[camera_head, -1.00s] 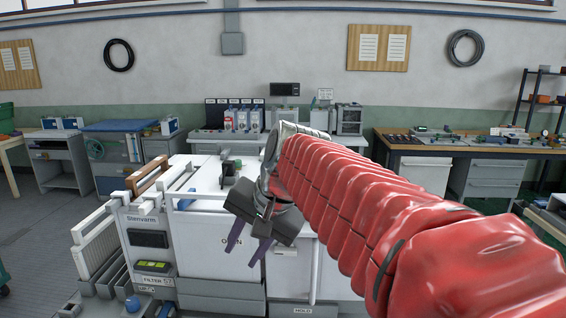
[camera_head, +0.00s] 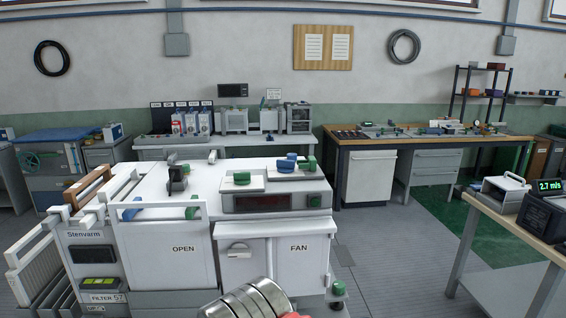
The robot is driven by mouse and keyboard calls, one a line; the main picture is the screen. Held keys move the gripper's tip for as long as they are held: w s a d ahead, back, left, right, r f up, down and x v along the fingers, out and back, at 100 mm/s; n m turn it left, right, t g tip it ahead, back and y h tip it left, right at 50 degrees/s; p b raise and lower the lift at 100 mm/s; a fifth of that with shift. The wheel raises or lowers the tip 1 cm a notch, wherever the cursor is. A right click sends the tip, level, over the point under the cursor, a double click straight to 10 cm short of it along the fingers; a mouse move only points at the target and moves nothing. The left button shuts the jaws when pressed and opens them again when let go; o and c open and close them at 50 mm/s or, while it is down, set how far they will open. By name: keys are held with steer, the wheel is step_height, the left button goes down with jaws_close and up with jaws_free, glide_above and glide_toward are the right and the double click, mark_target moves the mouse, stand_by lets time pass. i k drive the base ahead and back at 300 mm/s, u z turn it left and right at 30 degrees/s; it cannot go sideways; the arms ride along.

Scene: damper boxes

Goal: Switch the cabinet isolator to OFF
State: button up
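The white cabinet (camera_head: 172,250) stands in front of me, with OPEN on its left front panel and FAN on its right door (camera_head: 299,262). A pale rounded handle or dial (camera_head: 238,250) sits on the front between these labels; I cannot tell for sure that it is the isolator, or its setting. Green knobs (camera_head: 242,178) and blue parts sit on the cabinet top, above a dark display (camera_head: 262,202). Only the silver wrist part of my arm shows at the bottom edge; my gripper's fingers are out of view.
A small green-topped post (camera_head: 338,289) stands at the cabinet's lower right corner. A table with a meter reading 2.7 m/s (camera_head: 549,186) is at the right. Grey floor (camera_head: 385,260) lies open between them. Workbenches (camera_head: 440,143) line the back wall.

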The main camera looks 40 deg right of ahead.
mark_target(284, 166)
steer(key=z, duration=0.1)
steer(key=k, duration=0.4)
steer(key=z, duration=0.6)
steer(key=k, duration=0.95)
steer(key=z, duration=0.55)
steer(key=i, duration=1.5)
steer(key=u, duration=0.5)
